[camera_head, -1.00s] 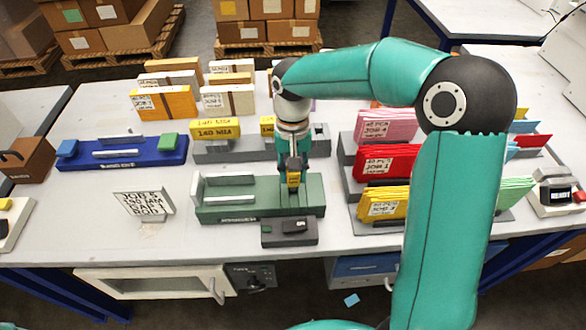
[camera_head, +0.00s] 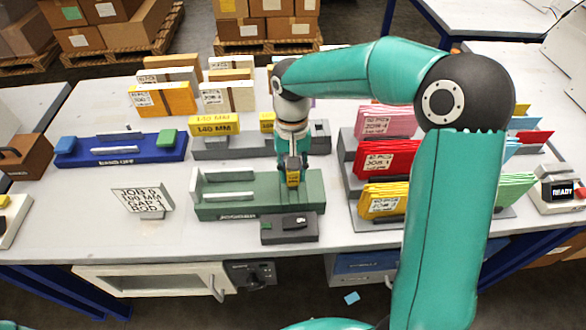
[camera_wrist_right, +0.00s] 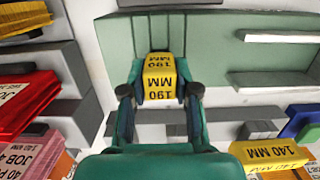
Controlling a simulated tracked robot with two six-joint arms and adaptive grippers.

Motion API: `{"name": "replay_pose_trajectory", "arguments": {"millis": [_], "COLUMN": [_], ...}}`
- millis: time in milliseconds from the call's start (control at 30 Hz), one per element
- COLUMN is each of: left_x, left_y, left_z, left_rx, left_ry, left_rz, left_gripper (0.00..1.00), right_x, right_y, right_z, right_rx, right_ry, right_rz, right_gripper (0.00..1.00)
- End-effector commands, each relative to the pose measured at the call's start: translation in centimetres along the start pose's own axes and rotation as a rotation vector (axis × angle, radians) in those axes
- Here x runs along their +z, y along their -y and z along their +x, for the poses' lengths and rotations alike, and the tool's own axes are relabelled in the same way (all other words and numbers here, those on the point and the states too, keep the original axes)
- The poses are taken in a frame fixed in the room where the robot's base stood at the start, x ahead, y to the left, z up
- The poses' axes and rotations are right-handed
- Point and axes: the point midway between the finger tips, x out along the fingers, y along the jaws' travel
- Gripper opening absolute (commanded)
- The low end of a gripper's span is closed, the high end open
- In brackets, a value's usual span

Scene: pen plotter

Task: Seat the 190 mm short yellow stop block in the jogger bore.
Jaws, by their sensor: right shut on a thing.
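The short yellow stop block marked 190 MM (camera_wrist_right: 159,78) is between the fingers of my right gripper (camera_wrist_right: 160,95), which is shut on it. In the head view the right gripper (camera_head: 293,168) points down with the yellow block (camera_head: 293,179) over the right part of the green jogger (camera_head: 255,208). The green jogger also shows at the top of the wrist view (camera_wrist_right: 205,35), with dark grooves behind the block. The bore is not visible. I cannot tell whether the block touches the jogger. My left gripper is not in view.
Yellow 140 MM blocks (camera_head: 213,125) sit on a grey rack (camera_head: 225,147) behind the jogger. A dark grey device (camera_head: 289,228) stands in front. A stepped rack of coloured folders (camera_head: 388,162) is close on the right. A job sign (camera_head: 143,200) stands left on clear table.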

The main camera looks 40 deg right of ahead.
Motion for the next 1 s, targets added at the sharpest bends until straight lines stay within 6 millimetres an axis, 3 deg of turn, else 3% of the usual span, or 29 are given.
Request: {"name": "replay_pose_trajectory", "arguments": {"millis": [833,867,1000], "left_x": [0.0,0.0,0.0], "left_y": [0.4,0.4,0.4], "left_z": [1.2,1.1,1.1], "left_rx": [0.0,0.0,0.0], "left_ry": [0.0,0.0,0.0], "left_rz": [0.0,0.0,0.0], "left_gripper": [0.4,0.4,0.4], "right_x": [-0.2,-0.2,-0.2], "right_y": [-0.1,-0.1,-0.1], "right_z": [1.8,1.7,1.7], "right_rx": [-0.001,-0.001,0.0], "right_ry": [0.0,-0.001,0.0], "right_rz": [0.002,0.002,0.002], "right_gripper": [0.0,0.35,0.59]}}
